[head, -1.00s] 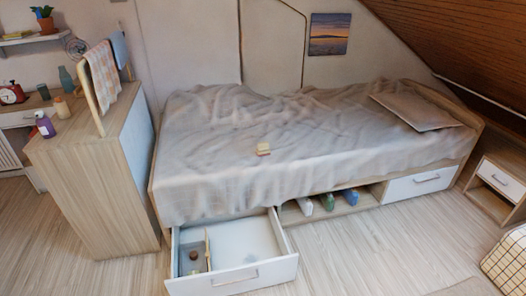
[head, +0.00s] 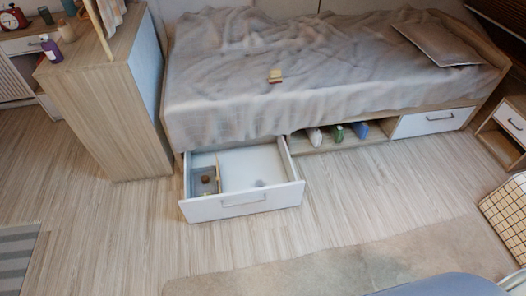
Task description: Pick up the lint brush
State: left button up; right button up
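No item is plain as the lint brush at this size. A small yellow block with a dark red underside (head: 275,76) lies on the grey bed cover (head: 215,45); I cannot tell whether it is the brush. The drawer under the bed (head: 245,203) stands pulled out. Its left compartment holds a small round brown thing (head: 206,179), too small to name. A small greyish spot (head: 260,183) shows near the drawer's front right. Neither of my grippers is in view.
Several items, including a green bottle (head: 339,133), sit in the open bed cubby. A beige rug (head: 330,265) lies in front. The floor before the drawer is clear.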

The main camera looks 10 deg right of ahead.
aim_at(275, 77)
jog(key=i+l+u, duration=0.1)
jog(key=u, duration=1.1)
jog(key=l+u, duration=0.2)
jog(key=l, duration=0.25)
jog(key=l+u, duration=0.15)
jog(key=l, duration=0.25)
jog(key=l+u, duration=0.2)
jog(key=l, duration=0.25)
jog(key=k+l+u, duration=0.2)
jog(key=l, duration=0.2)
jog(key=l+u, duration=0.2)
jog(key=l, duration=0.2)
jog(key=k+l+u, duration=0.15)
jog(key=l, duration=0.25)
jog(key=k+l+u, duration=0.2)
jog(key=l, duration=0.2)
jog(key=l+u, duration=0.2)
jog(key=l, duration=0.15)
jog(key=k, duration=0.05)
